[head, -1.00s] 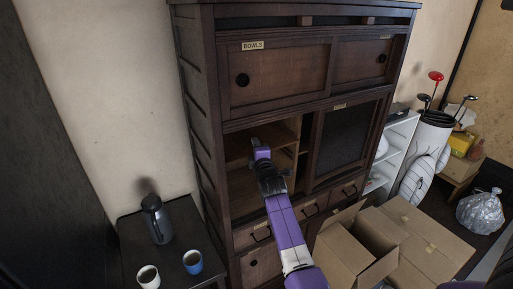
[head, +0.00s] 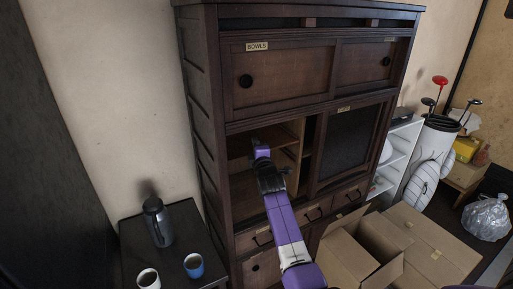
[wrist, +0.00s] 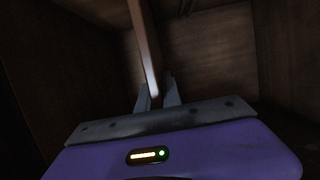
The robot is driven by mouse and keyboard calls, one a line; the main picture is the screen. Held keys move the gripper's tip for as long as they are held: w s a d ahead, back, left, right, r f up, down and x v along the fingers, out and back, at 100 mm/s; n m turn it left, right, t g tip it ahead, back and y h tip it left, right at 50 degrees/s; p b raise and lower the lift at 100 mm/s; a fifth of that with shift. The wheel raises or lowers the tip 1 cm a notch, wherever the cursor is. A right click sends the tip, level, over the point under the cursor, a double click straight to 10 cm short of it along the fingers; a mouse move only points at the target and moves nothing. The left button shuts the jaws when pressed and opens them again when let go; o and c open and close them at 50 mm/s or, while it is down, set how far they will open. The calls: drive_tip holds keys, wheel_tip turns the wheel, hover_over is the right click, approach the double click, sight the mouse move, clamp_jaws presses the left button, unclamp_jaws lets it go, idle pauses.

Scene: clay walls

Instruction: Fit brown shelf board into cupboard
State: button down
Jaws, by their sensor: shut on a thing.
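The dark wooden cupboard (head: 216,150) stands in the middle of the head view, its left middle compartment open. My arm reaches into this compartment, and my gripper is inside it, mostly hidden behind the purple wrist in the head view. In the wrist view my gripper (wrist: 158,98) is shut on the brown shelf board (wrist: 145,45), which shows nearly edge-on and runs up out of the picture between the fingers. The compartment's dim wooden walls surround it. Whether the board touches any wall or support cannot be told.
A dark side table (head: 190,250) with a grey jug (head: 158,222) and two mugs stands left of the cupboard. An open cardboard box (head: 350,255) stands in front at the right. A white shelf unit (head: 398,158) stands beyond the cupboard.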

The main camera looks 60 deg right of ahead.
drive_tip(key=shift+w+d, duration=0.2)
drive_tip(key=shift+w, duration=0.15)
drive_tip(key=c, duration=1.5)
unclamp_jaws()
drive_tip(key=shift+o, duration=0.2)
drive_tip(key=shift+s+a+f+b, duration=0.1)
drive_tip(key=shift+s+a+b, duration=0.1)
drive_tip(key=shift+b, duration=0.1)
drive_tip(key=v, duration=0.7)
drive_tip(key=shift+s+a, duration=0.1)
